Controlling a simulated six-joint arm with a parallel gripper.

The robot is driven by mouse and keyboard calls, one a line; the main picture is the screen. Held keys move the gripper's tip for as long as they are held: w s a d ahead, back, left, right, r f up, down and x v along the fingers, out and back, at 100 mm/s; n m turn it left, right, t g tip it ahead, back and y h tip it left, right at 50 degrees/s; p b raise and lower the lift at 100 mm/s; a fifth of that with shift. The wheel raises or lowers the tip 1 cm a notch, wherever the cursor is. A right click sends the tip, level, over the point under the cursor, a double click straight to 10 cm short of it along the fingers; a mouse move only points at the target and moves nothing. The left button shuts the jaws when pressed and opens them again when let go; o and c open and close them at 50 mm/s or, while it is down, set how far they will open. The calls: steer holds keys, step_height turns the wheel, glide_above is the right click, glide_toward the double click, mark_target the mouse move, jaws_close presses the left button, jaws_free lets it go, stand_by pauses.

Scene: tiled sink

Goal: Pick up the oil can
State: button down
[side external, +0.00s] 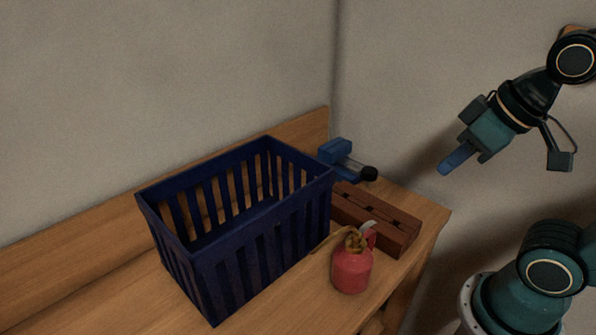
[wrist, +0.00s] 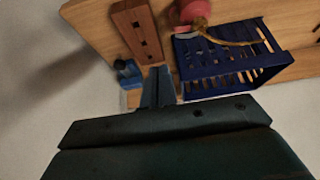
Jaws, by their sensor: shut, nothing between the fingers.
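The oil can (side external: 351,270) is red with a brassy top and a thin spout, and stands upright on the wooden bench in front of the blue crate's right end. In the wrist view the oil can (wrist: 194,11) is at the top edge, partly cut off. My gripper (side external: 445,169) is up in the air to the right of the bench, well apart from the oil can, with its blue fingers together and nothing between them. In the wrist view my gripper (wrist: 158,72) points toward the bench.
A dark blue slatted crate (side external: 240,270) stands left of the oil can. A brown block with slots (side external: 385,222) lies behind and right of the can, near the bench's right end. A blue vise-like tool (side external: 338,157) sits at the back. The wooden bench (side external: 310,312) is bare in front.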

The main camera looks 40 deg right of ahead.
stand_by(0.3)
steer(key=c, duration=0.6)
jaws_free()
steer(key=w+a+f+n+g+y, duration=0.2)
steer(key=w+n+g, duration=0.2)
steer(key=n, duration=0.7)
steer(key=w+a+f+n+g+y, duration=0.2)
steer(key=w+n, duration=0.6)
steer(key=n, duration=0.4)
steer(key=shift+a+f+g, duration=0.25)
steer(key=shift+a+g, duration=0.55)
steer(key=shift+g, duration=0.2)
steer(key=shift+s+f, duration=0.1)
